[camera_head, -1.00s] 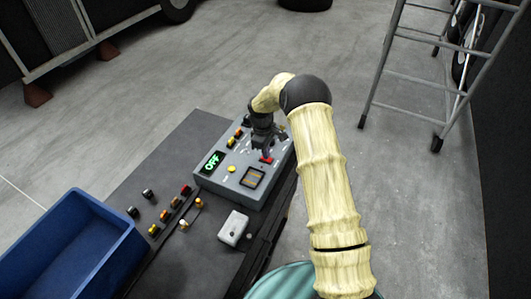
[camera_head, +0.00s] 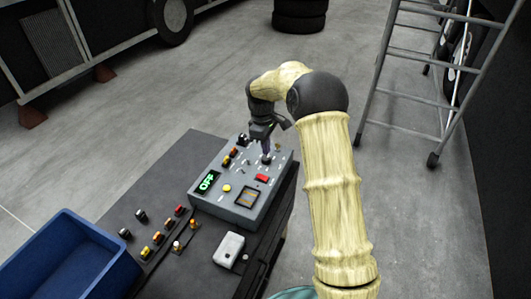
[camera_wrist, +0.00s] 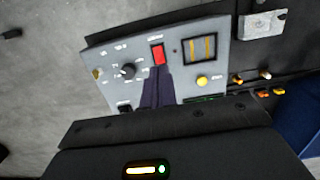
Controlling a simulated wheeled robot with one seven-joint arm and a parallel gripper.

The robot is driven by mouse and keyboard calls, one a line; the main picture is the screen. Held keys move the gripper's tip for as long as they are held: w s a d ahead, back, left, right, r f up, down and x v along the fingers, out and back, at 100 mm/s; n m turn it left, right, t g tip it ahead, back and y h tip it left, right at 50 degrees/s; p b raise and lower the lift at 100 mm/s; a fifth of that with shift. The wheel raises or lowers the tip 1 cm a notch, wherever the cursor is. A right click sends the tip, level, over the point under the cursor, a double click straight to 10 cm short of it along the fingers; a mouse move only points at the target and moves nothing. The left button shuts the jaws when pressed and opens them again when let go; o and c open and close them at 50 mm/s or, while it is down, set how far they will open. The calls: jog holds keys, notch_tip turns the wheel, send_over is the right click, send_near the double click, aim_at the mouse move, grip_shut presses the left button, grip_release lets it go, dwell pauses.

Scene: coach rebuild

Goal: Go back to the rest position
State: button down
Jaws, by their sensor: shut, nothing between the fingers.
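My gripper (camera_head: 266,156) is shut and empty above the grey control panel (camera_head: 210,201). In the wrist view its closed fingers (camera_wrist: 157,75) point at the panel (camera_wrist: 198,95), with their tips just below the red rocker switch (camera_wrist: 158,54) in the picture. I cannot tell how far above the surface they are. In the head view the red switch (camera_head: 262,178) lies in front of the fingers. The panel also has a green display (camera_head: 207,182) reading OFF, a yellow button (camera_head: 227,188), a black knob (camera_wrist: 128,71) and a small dark window with orange bars (camera_head: 247,197).
The panel stands on a dark bench (camera_head: 150,192). A white box (camera_head: 229,249), several small coloured buttons (camera_head: 158,238) and a blue bin (camera_head: 66,262) are at the front left. A ladder (camera_head: 408,85) stands on the right.

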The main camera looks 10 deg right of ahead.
dwell(0.4)
jog(key=s+d+r+m+t, duration=0.1)
jog(key=s+m, duration=0.4)
jog(key=s, duration=0.9)
jog(key=s+d+r+m+t, duration=0.2)
jog(key=s+m, duration=0.4)
jog(key=s, duration=0.9)
jog(key=shift+r+y, duration=0.4)
jog(key=shift+r, duration=0.45)
